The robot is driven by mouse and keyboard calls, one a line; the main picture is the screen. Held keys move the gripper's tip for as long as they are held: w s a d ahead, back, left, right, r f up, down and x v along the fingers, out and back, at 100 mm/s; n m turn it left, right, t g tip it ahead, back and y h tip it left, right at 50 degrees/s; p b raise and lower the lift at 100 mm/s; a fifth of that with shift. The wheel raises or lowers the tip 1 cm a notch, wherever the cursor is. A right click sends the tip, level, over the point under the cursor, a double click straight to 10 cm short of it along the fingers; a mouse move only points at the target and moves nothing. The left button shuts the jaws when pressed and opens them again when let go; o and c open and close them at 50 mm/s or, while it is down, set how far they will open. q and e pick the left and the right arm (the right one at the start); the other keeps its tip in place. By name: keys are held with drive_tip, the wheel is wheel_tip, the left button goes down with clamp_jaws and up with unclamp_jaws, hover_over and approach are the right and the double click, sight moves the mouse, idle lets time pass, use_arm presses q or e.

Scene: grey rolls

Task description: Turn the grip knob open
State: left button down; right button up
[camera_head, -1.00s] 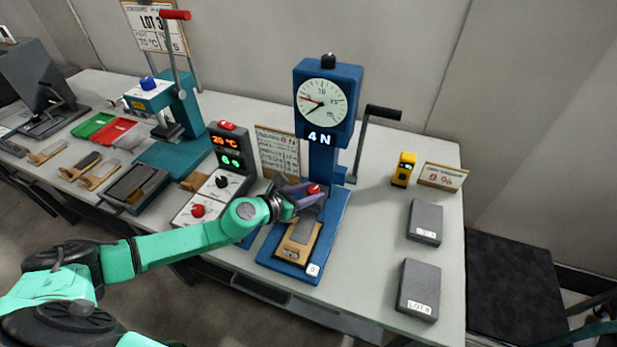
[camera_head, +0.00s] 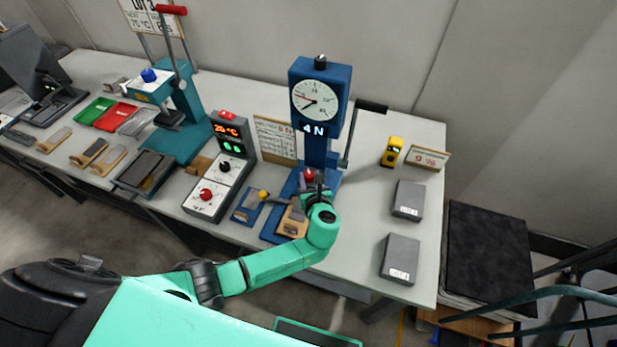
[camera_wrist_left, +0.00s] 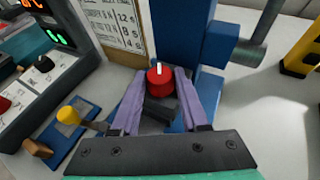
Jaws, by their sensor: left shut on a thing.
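The red grip knob (camera_head: 309,175) is on the lower part of the blue dial tester (camera_head: 322,130). In the left wrist view the red knob (camera_wrist_left: 161,80) has a white mark on top, pointing roughly away from the gripper. My left gripper (camera_head: 314,188) reaches it from the front. In the left wrist view the purple fingers of my left gripper (camera_wrist_left: 160,88) lie on either side of the knob and are shut on it. The tester reads 4 N. The wrist hides part of the tester's base. My right gripper is not in view.
A crank lever (camera_head: 360,120) stands right of the tester. A yellow-knobbed block (camera_head: 250,204) and a control box (camera_head: 220,170) are to the left. A yellow device (camera_head: 391,151) and two grey blocks (camera_head: 408,200) are to the right, with bare table between.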

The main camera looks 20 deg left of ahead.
use_arm(q)
drive_tip(key=shift+w+d+n+g+y+b, duration=0.1)
drive_tip(key=shift+d+n+g+y+b, duration=0.1)
drive_tip(key=shift+n+g+y+b, duration=1.1)
drive_tip(key=shift+n+t+y+p, duration=0.3)
drive_tip(key=shift+n+y, duration=0.1)
drive_tip(key=shift+y, duration=0.1)
drive_tip(key=shift+c, duration=2)
unclamp_jaws()
drive_tip(key=shift+w+a, duration=0.1)
